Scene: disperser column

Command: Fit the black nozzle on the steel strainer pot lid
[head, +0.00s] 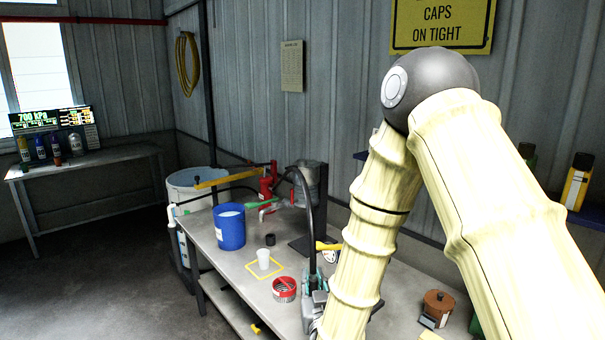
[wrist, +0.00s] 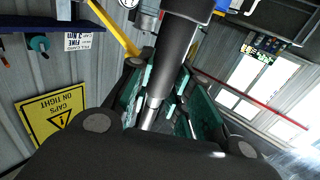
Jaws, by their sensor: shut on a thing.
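My gripper (head: 315,296) is low at the table's front right, partly hidden by my arm in the head view. In the wrist view its teal-padded fingers are shut around a black tube (wrist: 178,50) with a bright metal section, which looks like the nozzle. In the head view a black hose (head: 309,215) rises from the gripper and arches back.
On the table (head: 238,268), a blue bucket (head: 230,228), a white cup (head: 263,259) on a yellow outline and a small black cup (head: 270,239) stand to the left. A brown lidded pot (head: 438,304) is at right. A yellow handle (head: 328,246) sticks out behind the gripper.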

